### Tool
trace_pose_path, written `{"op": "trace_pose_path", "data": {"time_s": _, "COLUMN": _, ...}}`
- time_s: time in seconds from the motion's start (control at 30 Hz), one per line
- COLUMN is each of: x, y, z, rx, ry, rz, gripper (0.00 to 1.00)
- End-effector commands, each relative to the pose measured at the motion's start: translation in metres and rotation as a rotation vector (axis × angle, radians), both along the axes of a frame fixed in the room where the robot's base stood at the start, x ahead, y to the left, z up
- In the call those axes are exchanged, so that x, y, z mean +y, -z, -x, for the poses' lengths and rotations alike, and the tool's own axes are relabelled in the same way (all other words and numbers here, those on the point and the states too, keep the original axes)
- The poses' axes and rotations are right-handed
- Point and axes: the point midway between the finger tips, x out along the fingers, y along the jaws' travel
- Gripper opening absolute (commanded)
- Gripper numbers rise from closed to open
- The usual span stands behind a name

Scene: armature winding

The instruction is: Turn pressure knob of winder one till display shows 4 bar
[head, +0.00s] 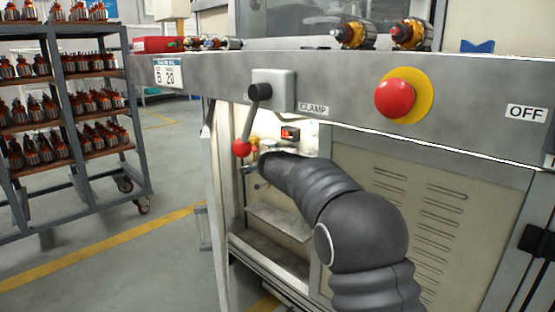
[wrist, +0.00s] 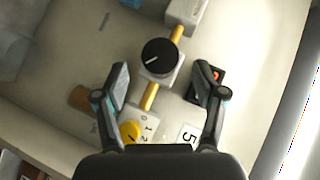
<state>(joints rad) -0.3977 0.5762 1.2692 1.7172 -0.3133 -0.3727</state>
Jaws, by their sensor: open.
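The black round knob (wrist: 158,58) with a white pointer line sits on a pale block on a yellow pipe in the wrist view. Its pointer line points to the lower left. My gripper (wrist: 161,72) is open, one finger on each side below the knob, with nothing between the fingertips; I cannot tell its distance from the knob. A small dark display (wrist: 216,75) with a red glow is partly behind the right finger. The display also shows in the head view (head: 290,133), its digits too small to read. In the head view my arm hides the knob.
A yellow dial (wrist: 130,132) by the marks 0, 1, 2 and a plate (wrist: 188,136) reading 5 lie near the fingers. The red-balled clamp lever (head: 243,147) hangs just above my arm. A red button (head: 395,97) is on the beam, a rack (head: 70,125) at left.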

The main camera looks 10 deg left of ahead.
Motion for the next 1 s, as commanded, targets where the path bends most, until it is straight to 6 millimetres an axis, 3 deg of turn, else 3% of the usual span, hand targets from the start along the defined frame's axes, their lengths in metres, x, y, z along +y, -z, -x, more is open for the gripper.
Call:
{"op": "trace_pose_path", "data": {"time_s": 0.33, "x": 0.003, "y": 0.011, "z": -0.039, "rx": 0.0, "ry": -0.001, "rz": 0.0, "gripper": 0.7}}
{"op": "trace_pose_path", "data": {"time_s": 0.77, "x": 0.004, "y": 0.014, "z": -0.046, "rx": -0.001, "ry": -0.002, "rz": 0.001, "gripper": 0.7}}
{"op": "trace_pose_path", "data": {"time_s": 0.8, "x": 0.004, "y": 0.014, "z": -0.045, "rx": -0.001, "ry": -0.002, "rz": 0.001, "gripper": 0.68}}
{"op": "trace_pose_path", "data": {"time_s": 1.0, "x": 0.004, "y": 0.014, "z": -0.045, "rx": -0.001, "ry": -0.002, "rz": 0.001, "gripper": 0.18}}
